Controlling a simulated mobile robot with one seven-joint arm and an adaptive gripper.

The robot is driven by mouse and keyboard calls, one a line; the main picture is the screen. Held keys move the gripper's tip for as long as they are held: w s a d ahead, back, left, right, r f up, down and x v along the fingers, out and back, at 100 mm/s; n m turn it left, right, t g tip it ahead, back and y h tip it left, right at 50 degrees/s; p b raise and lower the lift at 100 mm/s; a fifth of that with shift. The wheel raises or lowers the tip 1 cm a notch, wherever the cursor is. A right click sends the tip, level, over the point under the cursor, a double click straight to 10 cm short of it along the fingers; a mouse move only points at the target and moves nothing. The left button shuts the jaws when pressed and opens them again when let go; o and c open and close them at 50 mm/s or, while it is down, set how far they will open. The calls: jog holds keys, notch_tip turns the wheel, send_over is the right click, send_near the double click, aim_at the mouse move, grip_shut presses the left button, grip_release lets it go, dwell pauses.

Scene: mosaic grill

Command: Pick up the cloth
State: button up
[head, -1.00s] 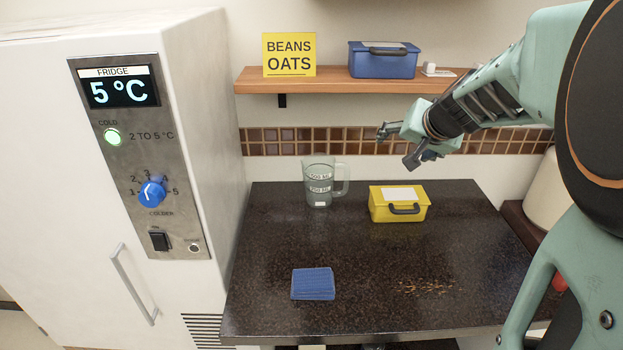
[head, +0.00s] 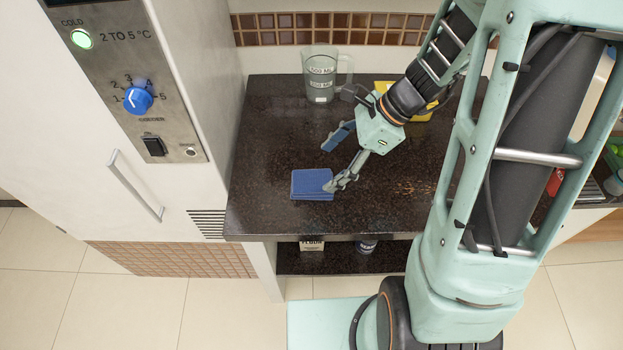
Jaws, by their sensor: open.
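The blue cloth (head: 308,184) lies folded on the dark speckled counter (head: 262,135), near its front edge. My gripper (head: 327,168) is open just above and to the right of the cloth, with its two fingers apart. The nearer fingertip overlaps the cloth's right edge in the picture; I cannot tell whether it touches. The farther finger, with a blue pad, is beyond the cloth's back right corner. Nothing is held between the fingers.
A clear measuring jug (head: 320,78) stands at the back of the counter. A yellow box (head: 383,87) is mostly hidden behind my arm. Brown crumbs (head: 415,188) lie right of the cloth. The white fridge (head: 205,80) borders the counter's left side.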

aim_at(311, 180)
jog(key=x, duration=0.7)
jog(key=shift+a+f, duration=0.2)
jog(key=shift+a, duration=0.05)
jog(key=shift+c, duration=0.3)
jog(key=c, duration=1.1)
jog(key=shift+r, duration=0.15)
jog(key=shift+r, duration=0.25)
jog(key=r, duration=0.3)
jog(key=shift+s+d+r+p, duration=0.15)
jog(key=shift+s+d+p, duration=0.05)
jog(key=shift+p, duration=0.1)
jog(key=s+d+r, duration=0.1)
jog(key=s+r, duration=0.1)
jog(key=r, duration=0.1)
jog(key=s+d+r, duration=0.1)
jog(key=r, duration=0.1)
jog(key=shift+s+d, duration=0.1)
jog(key=shift+d, duration=0.25)
jog(key=s+d+r, duration=0.1)
jog(key=s+d, duration=0.1)
jog(key=s+d+r, duration=0.1)
jog(key=s+d, duration=0.1)
jog(key=s+d+r, duration=0.2)
jog(key=s, duration=0.1)
